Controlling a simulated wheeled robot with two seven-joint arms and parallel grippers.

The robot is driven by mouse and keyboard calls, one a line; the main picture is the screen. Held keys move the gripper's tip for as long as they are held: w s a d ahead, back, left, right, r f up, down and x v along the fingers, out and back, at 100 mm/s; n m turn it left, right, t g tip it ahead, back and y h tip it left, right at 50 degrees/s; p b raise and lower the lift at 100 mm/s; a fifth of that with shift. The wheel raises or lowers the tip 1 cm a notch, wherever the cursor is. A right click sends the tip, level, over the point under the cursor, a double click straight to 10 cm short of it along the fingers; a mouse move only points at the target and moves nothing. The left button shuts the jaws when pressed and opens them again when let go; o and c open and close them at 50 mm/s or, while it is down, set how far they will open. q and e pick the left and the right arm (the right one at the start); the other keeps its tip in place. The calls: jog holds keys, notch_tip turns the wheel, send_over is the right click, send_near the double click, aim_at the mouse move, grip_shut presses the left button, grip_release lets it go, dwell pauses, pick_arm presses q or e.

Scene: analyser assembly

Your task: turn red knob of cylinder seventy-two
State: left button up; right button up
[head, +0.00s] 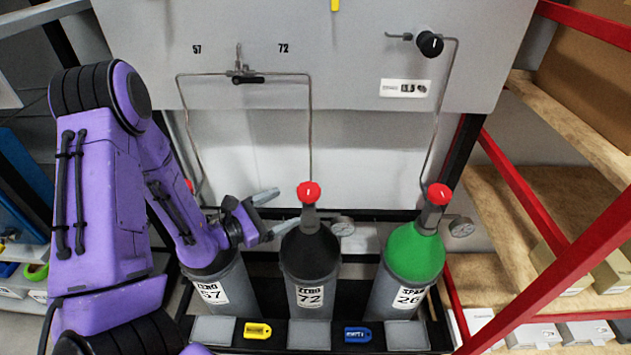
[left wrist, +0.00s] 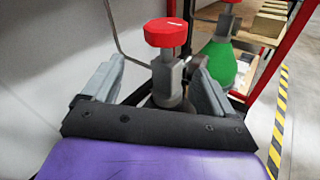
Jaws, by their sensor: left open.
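Cylinder seventy-two (head: 309,266) is the middle one, grey with a black shoulder and a "72" label. Its red knob (head: 308,192) tops the valve; the knob also shows large in the left wrist view (left wrist: 166,33). My left gripper (head: 272,212) is open, just left of the valve in the head view. In the left wrist view its fingers lie on either side of the grey valve body (left wrist: 168,75), below and nearer than the knob. I cannot tell whether they touch anything. My right gripper is not in view.
Cylinder 57 (head: 224,290) stands left, partly behind my left arm. Green-shouldered cylinder 26 (head: 413,254) stands right, with its own red knob (head: 438,194). A gauge (head: 342,226) sits beside the middle valve. Thin pipes run up the grey panel (head: 340,60). Red-framed shelves (head: 510,210) stand right.

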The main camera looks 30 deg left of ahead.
aim_at(319, 187)
pick_arm(q)
jog(key=shift+s+r+n+h, duration=0.25)
jog(key=shift+r+n+h, duration=0.6)
jog(key=shift+r, duration=0.35)
jog(key=p+x, duration=0.1)
jog(key=x, duration=0.9)
jog(key=shift+w+d+r, duration=0.1)
jog(key=shift+w+d, duration=0.05)
jog(key=shift+w, duration=0.05)
jog(key=c, duration=1)
